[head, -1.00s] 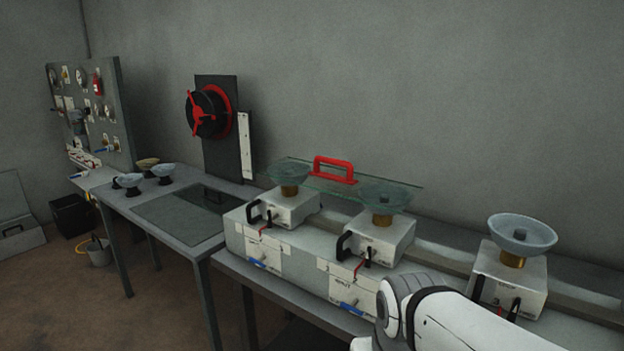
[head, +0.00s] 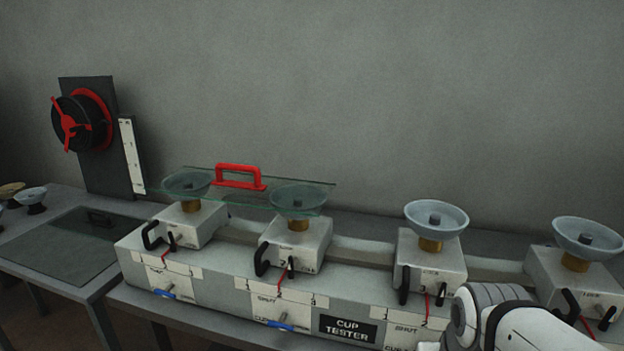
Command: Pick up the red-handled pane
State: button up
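The glass pane (head: 245,201) with a red handle (head: 240,176) lies across the two leftmost suction cups of the cup tester, in the middle left of the head view. The pane is clear and greenish, and the handle stands up from its top near the far side. The left cup (head: 187,184) and the second cup (head: 298,197) show through or under the glass. Part of my white arm shows at the lower right, well apart from the pane. My gripper is outside the picture.
The cup tester (head: 345,277) carries two more bare cups to the right, one (head: 436,216) in the middle and one (head: 588,238) at the far right. A side table at left bears a dark sheet (head: 62,245) and loose cups. A black panel with a red-spoked wheel (head: 82,121) stands behind.

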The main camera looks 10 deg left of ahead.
aim_at(291, 196)
jog(key=z, duration=2.45)
jog(key=k, duration=2.1)
jog(key=u, duration=2.1)
jog(key=i, duration=1)
jog(key=u, duration=0.05)
